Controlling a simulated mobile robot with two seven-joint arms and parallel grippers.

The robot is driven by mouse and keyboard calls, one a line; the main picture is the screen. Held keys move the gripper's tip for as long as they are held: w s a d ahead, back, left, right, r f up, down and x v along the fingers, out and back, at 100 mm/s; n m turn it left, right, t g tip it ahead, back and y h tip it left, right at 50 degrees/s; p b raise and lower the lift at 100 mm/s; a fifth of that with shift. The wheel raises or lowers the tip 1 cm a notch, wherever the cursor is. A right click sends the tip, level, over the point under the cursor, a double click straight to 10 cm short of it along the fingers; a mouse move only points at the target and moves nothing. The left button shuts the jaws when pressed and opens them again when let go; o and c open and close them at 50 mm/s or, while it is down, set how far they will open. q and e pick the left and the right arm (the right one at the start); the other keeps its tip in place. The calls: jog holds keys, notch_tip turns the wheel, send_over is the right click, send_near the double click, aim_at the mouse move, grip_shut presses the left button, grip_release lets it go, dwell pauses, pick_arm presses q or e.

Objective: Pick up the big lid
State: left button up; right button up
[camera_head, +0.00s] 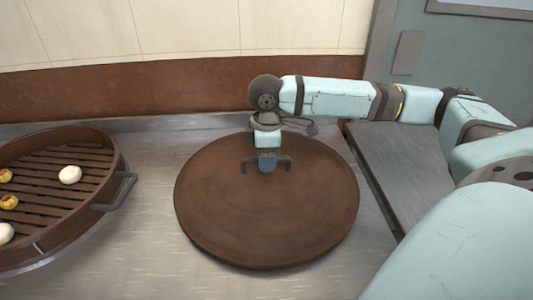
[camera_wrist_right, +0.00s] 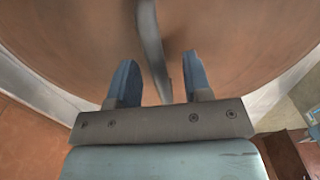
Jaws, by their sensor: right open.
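The big lid (camera_head: 265,225) is a brown round disc lying flat on the metal counter, with a dark grey bar handle (camera_head: 285,163) near its middle. My right gripper (camera_head: 267,170) is over the handle and hides its middle part. In the right wrist view, the two blue fingers of my right gripper (camera_wrist_right: 160,82) are open, and the handle (camera_wrist_right: 150,40) runs between them. The brown lid surface (camera_wrist_right: 90,35) fills most of that view. A gap shows between each finger and the handle. My left gripper is not in view.
A round brown steamer (camera_head: 122,165) with a slatted base and side handle stands at the left, holding several white and yellow buns. A brown backsplash (camera_head: 180,88) and tiled wall rise behind the counter (camera_head: 150,245). The counter in front of the lid is clear.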

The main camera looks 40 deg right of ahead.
jog(key=shift+f+p, duration=0.15)
jog(key=shift+p, duration=0.25)
dwell(0.3)
grip_shut()
dwell(1.3)
